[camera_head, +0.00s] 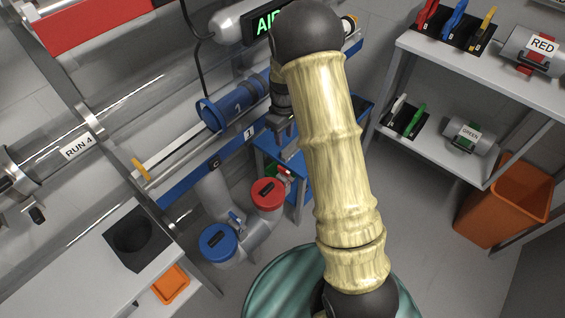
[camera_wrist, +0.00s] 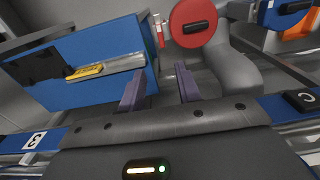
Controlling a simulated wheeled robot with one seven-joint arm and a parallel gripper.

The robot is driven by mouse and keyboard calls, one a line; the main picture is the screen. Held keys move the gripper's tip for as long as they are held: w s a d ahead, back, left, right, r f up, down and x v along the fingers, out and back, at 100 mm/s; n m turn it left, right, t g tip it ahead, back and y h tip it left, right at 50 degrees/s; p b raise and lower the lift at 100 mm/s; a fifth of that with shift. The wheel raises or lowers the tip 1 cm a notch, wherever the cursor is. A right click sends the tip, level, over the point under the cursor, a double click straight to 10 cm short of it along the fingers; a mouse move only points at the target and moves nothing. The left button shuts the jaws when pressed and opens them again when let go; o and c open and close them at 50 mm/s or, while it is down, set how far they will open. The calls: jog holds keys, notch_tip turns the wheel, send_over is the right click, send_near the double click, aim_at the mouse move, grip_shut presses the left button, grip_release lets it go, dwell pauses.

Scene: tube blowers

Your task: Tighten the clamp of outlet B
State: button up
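My gripper (camera_head: 283,122) is at the blue rail, below the head of the bamboo-like arm link. In the wrist view its two purple-grey fingers (camera_wrist: 160,88) stand apart with nothing between them. I cannot make out a label B in either view, so outlet B and its clamp cannot be told for sure. A label C (camera_head: 215,164) is on the blue rail, and a C block (camera_wrist: 302,99) shows at the right in the wrist view. A red-capped pipe end (camera_head: 268,193) and a blue-capped pipe end (camera_head: 217,242) stand below the rail. The red cap (camera_wrist: 193,22) is beyond the fingers.
A blue tube (camera_head: 234,106) lies along the rail. A shelf (camera_head: 440,150) with coloured tools and an orange bin (camera_head: 508,200) stand right. Open floor shows between.

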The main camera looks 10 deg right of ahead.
aim_at(284, 169)
jog(key=shift+s, duration=0.1)
notch_tip(284, 169, down, 17)
jog(key=b, duration=0.2)
jog(key=shift+f+b, duration=0.2)
jog(key=shift+b, duration=0.2)
dwell(0.3)
grip_shut()
